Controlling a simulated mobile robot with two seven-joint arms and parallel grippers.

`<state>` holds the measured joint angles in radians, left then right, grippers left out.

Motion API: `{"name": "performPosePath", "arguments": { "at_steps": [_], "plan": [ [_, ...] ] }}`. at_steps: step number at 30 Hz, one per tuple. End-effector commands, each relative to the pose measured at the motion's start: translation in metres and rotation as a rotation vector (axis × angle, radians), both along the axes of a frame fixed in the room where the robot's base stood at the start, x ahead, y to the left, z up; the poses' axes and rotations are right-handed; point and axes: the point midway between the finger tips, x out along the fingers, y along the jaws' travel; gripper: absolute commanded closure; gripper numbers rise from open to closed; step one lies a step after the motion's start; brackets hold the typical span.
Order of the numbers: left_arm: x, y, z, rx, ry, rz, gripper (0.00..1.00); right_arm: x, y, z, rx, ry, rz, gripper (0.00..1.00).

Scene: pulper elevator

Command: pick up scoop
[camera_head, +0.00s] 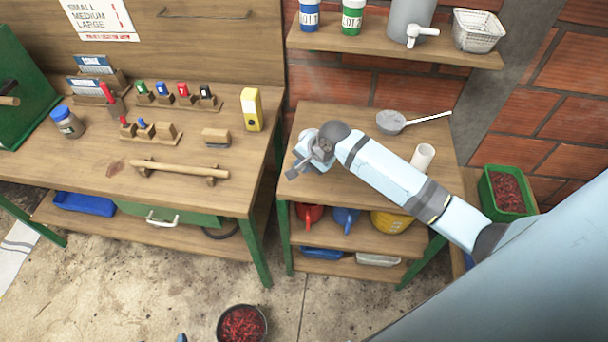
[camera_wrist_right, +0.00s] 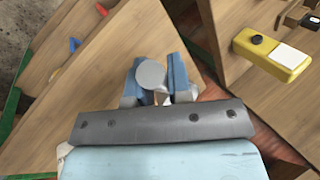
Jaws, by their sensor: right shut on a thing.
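My right gripper (camera_head: 308,160) is over the left part of the small wooden table (camera_head: 350,205). In the right wrist view, its blue fingers (camera_wrist_right: 161,80) are shut on a small grey thing with a round end, which I take to be the scoop (camera_wrist_right: 150,73). In the head view only a little grey shows at the fingertips, and the rest of it is hidden. Whether it touches the tabletop cannot be told. A grey round-bowled utensil (camera_head: 391,122) with a long pale handle lies at the back of the same table. My left gripper is not in view.
A white cylinder (camera_head: 423,157) stands near my right forearm. A shelf (camera_head: 380,43) with jars and a basket hangs above. The workbench (camera_head: 85,175) at left holds a yellow device (camera_head: 252,109) and wooden stands. A green crate (camera_head: 508,194) stands at right.

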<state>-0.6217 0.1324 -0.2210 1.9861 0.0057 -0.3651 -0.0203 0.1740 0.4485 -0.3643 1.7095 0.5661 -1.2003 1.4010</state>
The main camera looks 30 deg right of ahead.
Motion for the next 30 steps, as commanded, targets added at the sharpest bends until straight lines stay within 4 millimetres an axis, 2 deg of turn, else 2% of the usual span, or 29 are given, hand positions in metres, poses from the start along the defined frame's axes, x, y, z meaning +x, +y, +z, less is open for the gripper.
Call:
{"name": "performPosePath", "arguments": {
  "at_steps": [1,6,9,15,21,30],
  "plan": [
    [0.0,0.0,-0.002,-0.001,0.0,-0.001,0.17,0.001,0.0,0.015,0.001,-0.007,0.001,1.0],
    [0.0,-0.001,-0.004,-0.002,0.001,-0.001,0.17,0.001,0.0,0.059,0.002,-0.006,0.001,1.0],
    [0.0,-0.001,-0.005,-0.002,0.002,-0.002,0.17,0.001,0.0,0.08,0.001,-0.004,0.0,1.0],
    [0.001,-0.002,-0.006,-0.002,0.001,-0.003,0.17,0.001,0.0,0.11,0.001,-0.003,0.0,1.0],
    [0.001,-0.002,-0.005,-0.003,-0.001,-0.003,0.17,0.0,0.0,0.121,0.001,-0.001,0.0,1.0],
    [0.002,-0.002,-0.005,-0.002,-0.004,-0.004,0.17,-0.001,0.001,0.123,-0.001,0.001,0.013,1.0]
  ]
}}
